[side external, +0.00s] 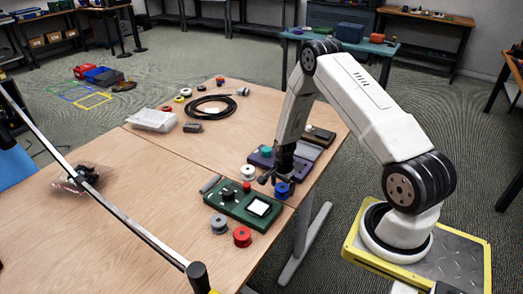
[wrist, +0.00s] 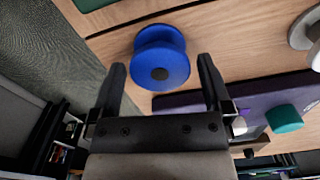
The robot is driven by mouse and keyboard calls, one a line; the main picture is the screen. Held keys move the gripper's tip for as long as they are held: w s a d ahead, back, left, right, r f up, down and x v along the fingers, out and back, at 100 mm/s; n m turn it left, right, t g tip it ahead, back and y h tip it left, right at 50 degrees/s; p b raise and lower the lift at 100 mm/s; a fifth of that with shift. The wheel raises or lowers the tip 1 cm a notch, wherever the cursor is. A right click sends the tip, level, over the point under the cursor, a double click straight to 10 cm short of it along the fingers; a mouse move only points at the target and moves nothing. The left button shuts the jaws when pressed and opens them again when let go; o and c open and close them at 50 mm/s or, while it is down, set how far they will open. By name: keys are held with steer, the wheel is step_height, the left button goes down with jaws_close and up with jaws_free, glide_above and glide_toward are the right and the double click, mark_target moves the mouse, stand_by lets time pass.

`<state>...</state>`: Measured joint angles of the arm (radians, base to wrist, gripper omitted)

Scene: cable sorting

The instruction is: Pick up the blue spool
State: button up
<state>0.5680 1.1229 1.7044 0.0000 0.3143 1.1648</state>
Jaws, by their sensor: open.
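The blue spool (side external: 282,190) stands upright on the wooden table near its right edge, beside the green board. In the wrist view the blue spool (wrist: 161,57) is ahead of my gripper (wrist: 160,75), roughly midway between the two fingers and just past their tips. In the side view my gripper (side external: 277,177) is low over the table, right next to the blue spool. The fingers are apart and nothing is held. Contact between fingers and spool does not show.
A purple tray (wrist: 178,101) with a teal spool (wrist: 286,119) lies close on the right in the wrist view. The green board (side external: 230,203), a red spool (side external: 242,236) and grey spools (side external: 218,223) are nearby. The table edge is close.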

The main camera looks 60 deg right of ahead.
steer(key=shift+f, duration=0.6)
steer(key=c, duration=1.1)
steer(key=shift+r, duration=0.1)
steer(key=shift+r, duration=1.05)
steer(key=shift+s+a+r, duration=1)
steer(key=shift+s+r, duration=0.8)
steer(key=shift+s, duration=0.3)
steer(key=shift+s+a+r, duration=1.05)
steer(key=shift+s+r, duration=0.7)
steer(key=shift+s, duration=0.35)
steer(key=shift+s+a+r, duration=1)
steer(key=shift+s+r, duration=0.8)
steer(key=shift+s, duration=0.3)
